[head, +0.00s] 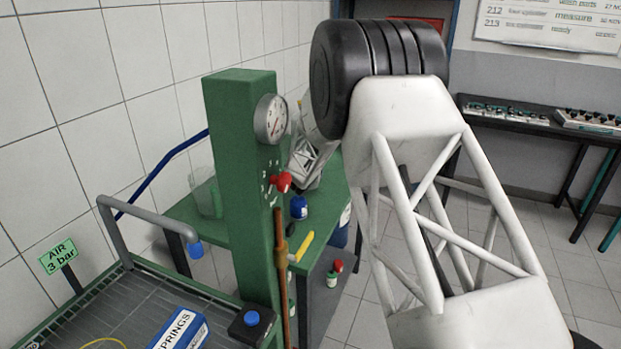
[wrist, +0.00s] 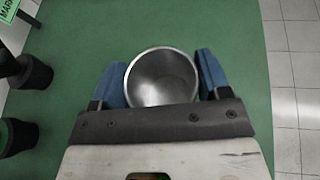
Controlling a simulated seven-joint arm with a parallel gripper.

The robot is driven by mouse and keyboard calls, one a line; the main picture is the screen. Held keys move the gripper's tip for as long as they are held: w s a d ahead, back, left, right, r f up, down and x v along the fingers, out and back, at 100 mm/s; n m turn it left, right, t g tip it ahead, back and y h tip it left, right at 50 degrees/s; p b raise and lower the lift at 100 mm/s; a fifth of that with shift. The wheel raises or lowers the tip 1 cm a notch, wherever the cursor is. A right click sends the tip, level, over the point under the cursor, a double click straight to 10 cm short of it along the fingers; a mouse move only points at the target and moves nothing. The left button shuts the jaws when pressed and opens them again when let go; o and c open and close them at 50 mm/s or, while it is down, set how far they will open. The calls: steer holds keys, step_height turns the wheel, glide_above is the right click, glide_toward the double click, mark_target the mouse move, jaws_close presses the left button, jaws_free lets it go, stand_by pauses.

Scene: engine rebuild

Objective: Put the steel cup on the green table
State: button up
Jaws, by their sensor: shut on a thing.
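The steel cup (wrist: 162,78) shows in the wrist view, its round open mouth facing the camera. My gripper (wrist: 161,80) has its two blue fingers on either side of the cup and is shut on it. The green table (wrist: 215,28) fills the background behind the cup. I cannot tell whether the cup's base touches the table. In the head view the green table (head: 326,217) is partly hidden by a green column and my arm. The cup cannot be made out there.
The green column (head: 238,170) with a gauge and red knob stands before the table. Dark round objects (wrist: 34,72) lie at the left in the wrist view. The table's right edge borders floor tiles (wrist: 295,100).

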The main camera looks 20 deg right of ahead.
steer(key=shift+f, duration=1.35)
steer(key=o, duration=1)
steer(key=shift+f, duration=0.15)
steer(key=shift+c, duration=0.2)
steer(key=shift+r, duration=0.2)
steer(key=shift+v, duration=1.15)
step_height(320, 180, up, 7)
steer(key=shift+s+a, duration=0.15)
steer(key=shift+s, duration=0.1)
steer(key=shift+r, duration=0.1)
